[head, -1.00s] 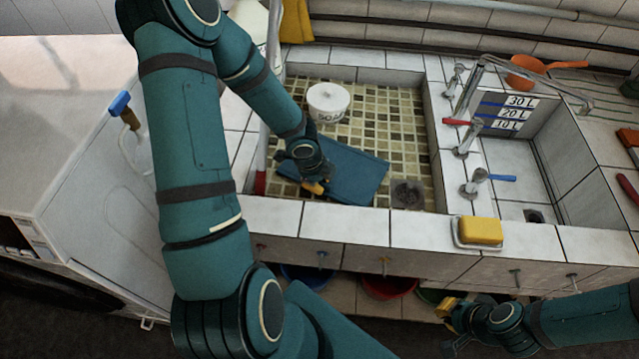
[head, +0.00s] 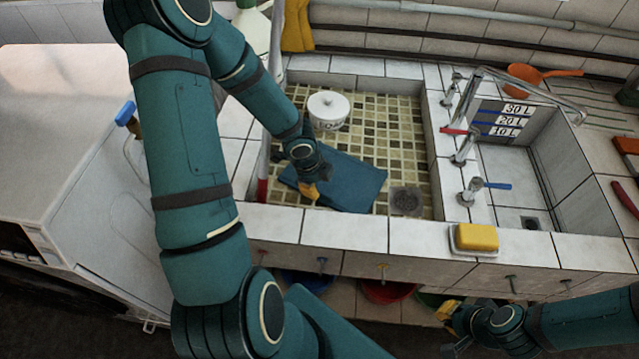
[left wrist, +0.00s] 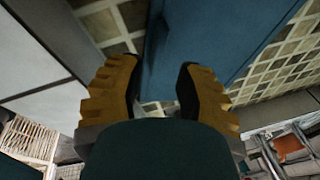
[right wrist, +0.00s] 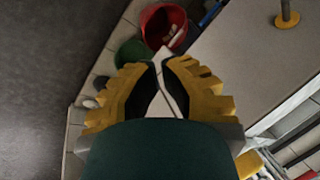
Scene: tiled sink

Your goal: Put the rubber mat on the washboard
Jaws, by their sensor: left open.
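A flat blue sheet, which looks like the rubber mat (head: 350,184), lies on the tiled floor of the left basin. It also shows in the left wrist view (left wrist: 215,40), ahead of the fingers. My left gripper (head: 309,190) is open at the mat's left part, near the basin's front wall. In the left wrist view, my left gripper (left wrist: 158,75) has its fingers apart, with a mat edge showing between and beyond them; contact is unclear. My right gripper (right wrist: 160,65) is away from the basin, in front of the counter, with its fingertips close together. I cannot clearly identify the washboard.
A yellow sponge (head: 477,237) sits on the front rim. Taps (head: 468,190) stand between the basins. An orange ladle (head: 525,76) lies at the back right. Coloured tubs sit under the counter.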

